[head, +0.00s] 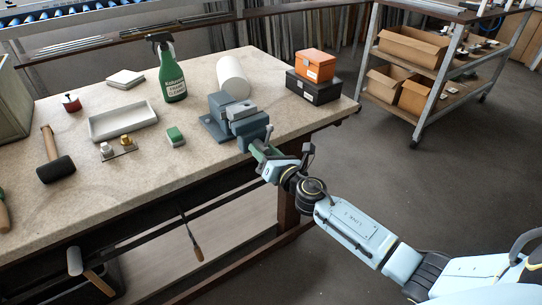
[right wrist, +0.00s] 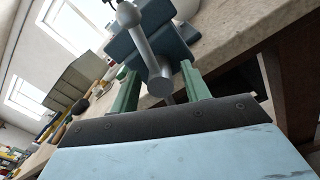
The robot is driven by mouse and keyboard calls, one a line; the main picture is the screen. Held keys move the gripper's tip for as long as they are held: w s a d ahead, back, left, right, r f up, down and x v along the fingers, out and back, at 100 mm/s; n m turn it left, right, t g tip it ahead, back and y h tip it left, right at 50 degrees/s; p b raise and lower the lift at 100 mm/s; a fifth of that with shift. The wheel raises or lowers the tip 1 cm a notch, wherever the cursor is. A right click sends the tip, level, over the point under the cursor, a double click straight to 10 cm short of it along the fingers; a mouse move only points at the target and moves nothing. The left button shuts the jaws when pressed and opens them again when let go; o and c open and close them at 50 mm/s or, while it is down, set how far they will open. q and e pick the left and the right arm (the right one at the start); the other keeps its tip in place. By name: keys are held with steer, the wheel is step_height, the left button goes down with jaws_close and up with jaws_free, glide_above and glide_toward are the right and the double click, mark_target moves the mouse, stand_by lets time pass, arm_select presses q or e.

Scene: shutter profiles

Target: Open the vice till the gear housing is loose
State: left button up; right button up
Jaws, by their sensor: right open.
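The blue-grey vice (head: 218,128) stands at the bench's front right edge; its body also shows in the right wrist view (right wrist: 178,48). A lighter grey block, which looks like the gear housing (head: 240,112), sits between its jaws. The vice handle (head: 268,133) is a grey bar with a ball end, at the front of the vice. My right gripper (head: 261,150) is open at the handle. In the right wrist view, the handle (right wrist: 138,35) and the round screw end lie between its green fingers (right wrist: 160,90); contact cannot be told. My left gripper is out of view.
Behind the vice stand a white roll (head: 232,75), a green spray bottle (head: 171,75) and an orange box (head: 315,65) on a black case (head: 313,87).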

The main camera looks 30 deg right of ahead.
steer(key=s+d, duration=0.1)
steer(key=s, duration=1.2)
steer(key=shift+d, duration=0.35)
